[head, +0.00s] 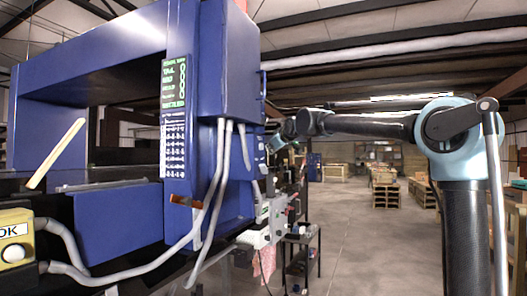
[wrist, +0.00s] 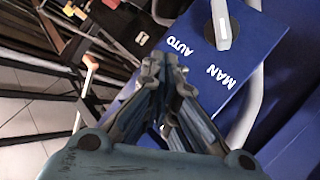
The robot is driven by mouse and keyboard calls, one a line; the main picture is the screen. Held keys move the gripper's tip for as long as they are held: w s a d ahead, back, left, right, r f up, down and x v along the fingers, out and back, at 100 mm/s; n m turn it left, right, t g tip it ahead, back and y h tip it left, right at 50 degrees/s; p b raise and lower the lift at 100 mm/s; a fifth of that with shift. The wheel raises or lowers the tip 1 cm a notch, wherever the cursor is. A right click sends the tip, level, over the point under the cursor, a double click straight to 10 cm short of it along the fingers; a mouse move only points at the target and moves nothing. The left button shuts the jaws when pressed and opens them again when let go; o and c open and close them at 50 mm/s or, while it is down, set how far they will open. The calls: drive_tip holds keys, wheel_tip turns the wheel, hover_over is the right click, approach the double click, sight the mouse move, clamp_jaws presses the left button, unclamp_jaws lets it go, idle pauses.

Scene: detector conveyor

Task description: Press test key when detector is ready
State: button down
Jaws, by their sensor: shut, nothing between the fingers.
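The detector (head: 210,90) is a large blue machine in the left half of the head view. Its dark display (head: 174,82) shows green and white lines too small to read surely. Below it is a blue panel of small white marks (head: 173,145). I cannot tell which part is the test key. In the wrist view, my gripper (wrist: 166,68) is shut and empty, fingertips together. Beside it is a blue plate (wrist: 235,60) marked AUTO and MAN with a grey selector knob (wrist: 222,24). In the head view my arm reaches left to the machine's right side; the fingertips are not clear.
A yellow box (head: 14,215) marked OK with a white button stands at the lower left. Grey hoses (head: 215,180) hang across the machine's front. A pale wooden strip (head: 57,153) leans at the tunnel opening. Open floor (head: 345,225) lies right of the machine, with pallets behind.

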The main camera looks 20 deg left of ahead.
drive_tip(key=shift+s+d, duration=0.15)
drive_tip(key=shift+d, duration=1.1)
drive_tip(key=shift+s+d, duration=0.1)
drive_tip(key=shift+d, duration=1.15)
drive_tip(key=s+d+f+m+g+h, duration=0.15)
drive_tip(key=s+d+f, duration=0.25)
drive_tip(key=d+f, duration=0.55)
drive_tip(key=s+d+f+m+g+h, duration=0.1)
drive_tip(key=s+d+f+m+h, duration=0.35)
drive_tip(key=d, duration=0.75)
drive_tip(key=s+d+f+g, duration=0.1)
drive_tip(key=s+d+f, duration=0.4)
drive_tip(key=d+f, duration=0.55)
drive_tip(key=s+d+f+m+g+h, duration=0.1)
drive_tip(key=s+d+f+m, duration=0.1)
drive_tip(key=s+d+f, duration=0.4)
drive_tip(key=s+d+f+m+g+h, duration=0.1)
drive_tip(key=s+d+f, duration=0.5)
drive_tip(key=s+f, duration=0.6)
drive_tip(key=s+d+f+m+g+h, duration=0.1)
drive_tip(key=s+d+f+m+g, duration=0.2)
drive_tip(key=s+f, duration=0.6)
wheel_tip(320, 180, down, 3)
drive_tip(key=d+m, duration=0.1)
drive_tip(key=d, duration=0.1)
drive_tip(key=shift+s+d+m+h, duration=0.3)
drive_tip(key=shift+d+m+h, duration=0.1)
